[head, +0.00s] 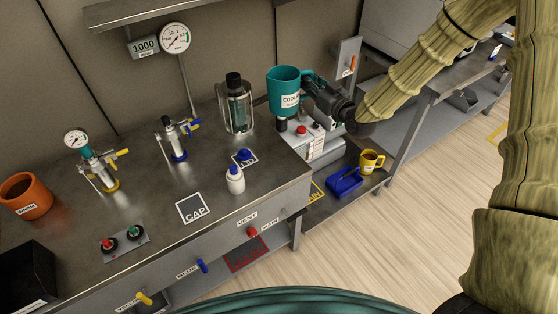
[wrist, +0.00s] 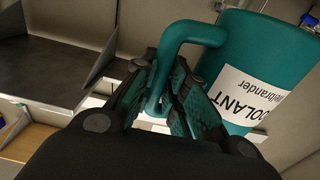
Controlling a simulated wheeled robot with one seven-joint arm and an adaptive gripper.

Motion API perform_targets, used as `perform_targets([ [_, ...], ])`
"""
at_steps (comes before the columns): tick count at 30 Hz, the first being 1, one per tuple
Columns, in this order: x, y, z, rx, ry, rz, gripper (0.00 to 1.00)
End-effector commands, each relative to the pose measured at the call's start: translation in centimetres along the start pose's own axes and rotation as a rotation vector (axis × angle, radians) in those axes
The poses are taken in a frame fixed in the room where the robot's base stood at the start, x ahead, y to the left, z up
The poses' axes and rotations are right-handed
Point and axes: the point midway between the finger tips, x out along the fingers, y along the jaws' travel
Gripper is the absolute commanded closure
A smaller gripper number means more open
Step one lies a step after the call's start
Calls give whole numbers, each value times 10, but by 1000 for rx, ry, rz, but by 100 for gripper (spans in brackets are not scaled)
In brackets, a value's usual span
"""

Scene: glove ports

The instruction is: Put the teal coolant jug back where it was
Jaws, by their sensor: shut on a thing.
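The teal coolant jug (head: 285,78) has an open top and a white label reading "COOL…" in the head view. In the wrist view the jug (wrist: 272,50) fills the right side, with its handle between my fingers. My gripper (head: 312,84) is shut on the handle, and its fingers show in the wrist view (wrist: 165,95). The jug is roughly upright, above or just behind a pale box with a red button (head: 301,130). I cannot tell whether its base touches anything.
A glass cylinder with a black cap (head: 236,105) stands left of the jug. A white bottle with a blue cap (head: 236,178) stands near the bench's front. A blue tray (head: 344,181) and a yellow mug (head: 371,161) sit on the lower shelf. A CAP square (head: 193,208) is clear.

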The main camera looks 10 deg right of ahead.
Motion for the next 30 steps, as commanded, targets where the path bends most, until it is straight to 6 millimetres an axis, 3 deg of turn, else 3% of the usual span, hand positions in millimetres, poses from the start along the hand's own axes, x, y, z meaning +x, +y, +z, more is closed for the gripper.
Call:
perform_targets([
  [1, 1, 0, 14, 2, 5, -9, 100],
  [3, 2, -2, 23, 4, 3, -23, 100],
  [30, -4, -23, 104, -1, 2, -188, 100],
])
